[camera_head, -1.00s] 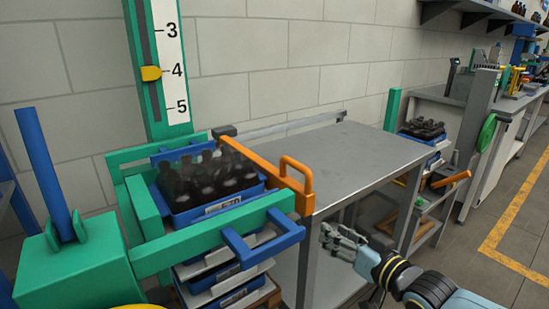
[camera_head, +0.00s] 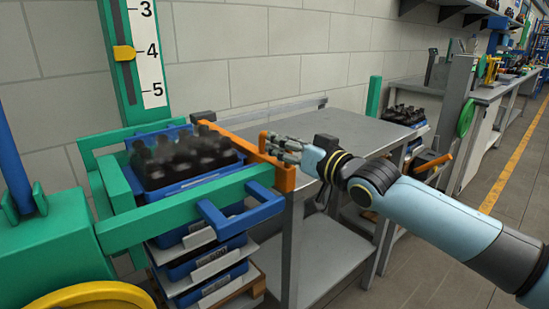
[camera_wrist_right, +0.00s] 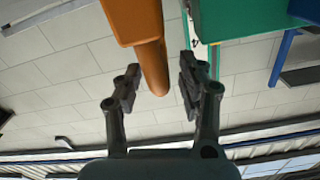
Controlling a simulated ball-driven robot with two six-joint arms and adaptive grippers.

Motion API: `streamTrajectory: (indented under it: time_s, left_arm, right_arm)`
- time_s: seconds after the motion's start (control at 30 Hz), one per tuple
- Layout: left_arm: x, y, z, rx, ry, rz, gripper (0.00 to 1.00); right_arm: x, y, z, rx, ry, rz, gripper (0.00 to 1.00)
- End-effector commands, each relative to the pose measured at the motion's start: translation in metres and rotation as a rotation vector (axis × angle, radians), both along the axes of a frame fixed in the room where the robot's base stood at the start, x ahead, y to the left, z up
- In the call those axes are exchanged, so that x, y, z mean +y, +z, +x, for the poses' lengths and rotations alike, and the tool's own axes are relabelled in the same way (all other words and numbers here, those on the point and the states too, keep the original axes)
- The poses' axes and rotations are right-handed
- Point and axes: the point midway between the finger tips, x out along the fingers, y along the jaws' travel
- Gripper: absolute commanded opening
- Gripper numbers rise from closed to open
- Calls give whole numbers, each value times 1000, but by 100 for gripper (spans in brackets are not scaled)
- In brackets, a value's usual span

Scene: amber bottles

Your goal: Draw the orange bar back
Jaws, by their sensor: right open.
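The orange bar (camera_head: 238,142) runs along the right side of the green frame (camera_head: 160,226), between the blue crate of bottles and the grey table. Its upright handle stands at its near end. My right gripper (camera_head: 276,146) is at that handle, with its fingers open. In the right wrist view the orange handle (camera_wrist_right: 152,62) reaches down between the two fingers of the open gripper (camera_wrist_right: 158,88), with a gap to each finger. My left gripper is not in view.
Amber bottles (camera_head: 180,160) stand in a blue crate (camera_head: 200,182) inside the green frame. A blue handle (camera_head: 240,222) sticks out at the frame's front. The grey table (camera_head: 345,126) has a bare top. More crates are stacked below.

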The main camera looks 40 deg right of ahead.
Motion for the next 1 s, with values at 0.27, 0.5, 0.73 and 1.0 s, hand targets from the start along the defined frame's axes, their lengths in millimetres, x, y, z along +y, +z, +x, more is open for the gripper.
streamTrajectory:
  time_s: [0.27, 0.5, 0.73, 1.0]
  left_arm:
    - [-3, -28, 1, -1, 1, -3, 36]
    - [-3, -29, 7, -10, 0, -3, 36]
    - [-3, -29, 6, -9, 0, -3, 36]
    - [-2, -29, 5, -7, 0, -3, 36]
  right_arm:
    - [3, -2, 28, 0, 1, 1, 40]
    - [3, 1, 33, 2, 2, 0, 40]
    - [3, 1, 32, 2, 2, 0, 26]
    - [3, 0, 32, 2, 2, 0, 0]
